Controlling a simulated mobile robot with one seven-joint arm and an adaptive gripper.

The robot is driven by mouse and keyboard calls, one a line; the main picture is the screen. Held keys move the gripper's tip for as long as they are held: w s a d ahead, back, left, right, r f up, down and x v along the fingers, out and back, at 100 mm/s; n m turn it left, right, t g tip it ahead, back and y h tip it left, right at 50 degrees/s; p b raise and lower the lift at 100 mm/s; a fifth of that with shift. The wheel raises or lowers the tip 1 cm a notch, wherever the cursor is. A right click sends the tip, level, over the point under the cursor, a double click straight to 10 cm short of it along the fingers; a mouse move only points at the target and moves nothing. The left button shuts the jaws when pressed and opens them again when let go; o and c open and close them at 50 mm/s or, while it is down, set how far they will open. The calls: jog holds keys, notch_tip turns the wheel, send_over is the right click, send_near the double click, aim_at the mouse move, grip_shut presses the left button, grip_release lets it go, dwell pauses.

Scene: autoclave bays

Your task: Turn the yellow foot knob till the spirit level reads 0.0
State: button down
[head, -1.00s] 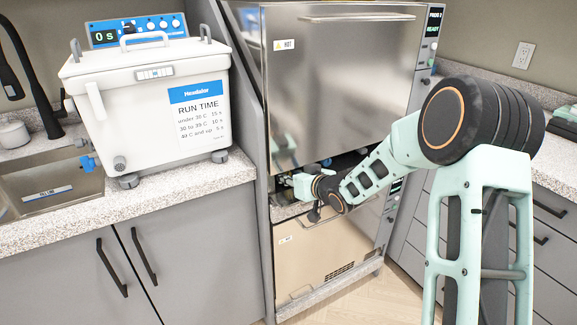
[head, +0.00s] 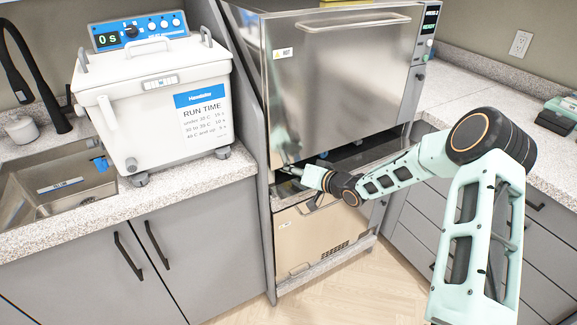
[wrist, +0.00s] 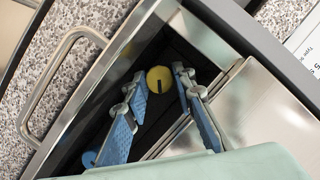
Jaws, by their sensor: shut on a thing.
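The yellow foot knob (wrist: 159,79) shows in the wrist view as a round yellow disc with a dark slot, in the dark gap under the steel autoclave (head: 345,90). My gripper (wrist: 161,77) has its two blue-padded fingers on either side of the knob, shut on it. In the head view my gripper (head: 292,171) reaches into the gap below the autoclave's front, and the knob is hidden there. A yellow thing (head: 345,3) on the autoclave is cut off by the top edge. I cannot tell whether it is the spirit level, and no reading shows.
A blue knob (wrist: 89,158) sits deeper left in the gap. A tan-fronted lower unit (head: 322,238) stands below the autoclave. A white lidded bath (head: 155,110) stands on the left counter beside a sink (head: 60,190). The floor in front is clear.

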dwell(0.3)
jog(key=c, duration=1.9)
grip_release()
jog(key=shift+d, duration=0.1)
jog(key=v, duration=1.2)
